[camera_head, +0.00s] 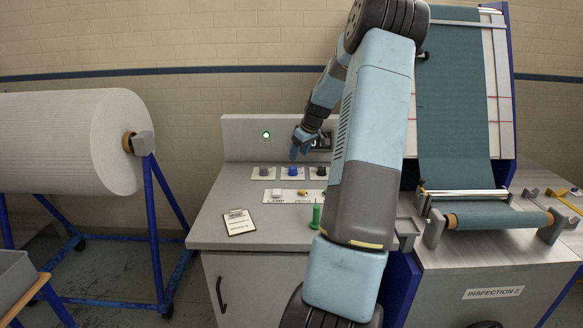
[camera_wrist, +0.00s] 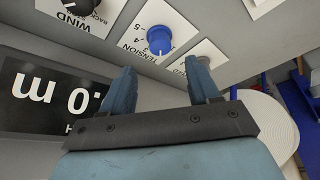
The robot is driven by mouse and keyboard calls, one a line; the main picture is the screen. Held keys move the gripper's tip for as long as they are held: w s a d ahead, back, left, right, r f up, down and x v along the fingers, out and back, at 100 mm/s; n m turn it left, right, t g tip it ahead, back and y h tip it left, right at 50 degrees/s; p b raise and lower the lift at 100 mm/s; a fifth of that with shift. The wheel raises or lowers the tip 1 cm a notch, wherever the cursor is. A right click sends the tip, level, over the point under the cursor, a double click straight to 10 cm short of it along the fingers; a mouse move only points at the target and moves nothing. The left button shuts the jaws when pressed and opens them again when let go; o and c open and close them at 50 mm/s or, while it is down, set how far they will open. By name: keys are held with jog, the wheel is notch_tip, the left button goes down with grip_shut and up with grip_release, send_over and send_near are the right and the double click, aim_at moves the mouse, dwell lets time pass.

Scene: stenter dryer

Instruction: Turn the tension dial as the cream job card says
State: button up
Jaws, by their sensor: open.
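The blue tension dial (camera_head: 292,170) is the middle of three dials on the grey console. In the wrist view the dial (camera_wrist: 159,40) sits on a white plate marked TENSION, with a scale on which a 5 shows. My gripper (camera_head: 295,152) is just above the dial in the head view. In the wrist view my gripper (camera_wrist: 162,70) is open, its two blue fingers spread, with the dial beyond the gap and apart from them. A pale card on a clipboard (camera_head: 239,223) lies on the worktop at the left; its writing is too small to read.
A black WIND dial (camera_wrist: 82,5) is beside the tension dial, and a grey dial (camera_head: 263,171) is on its other side. A dark display (camera_wrist: 45,97) is close by my gripper. A switch plate (camera_head: 280,198) and a green cylinder (camera_head: 316,216) are in front of the dials.

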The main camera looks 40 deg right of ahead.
aim_at(293, 167)
jog(key=x, duration=0.7)
jog(key=shift+w+f, duration=0.15)
jog(key=shift+f, duration=0.1)
jog(key=shift+c, duration=0.2)
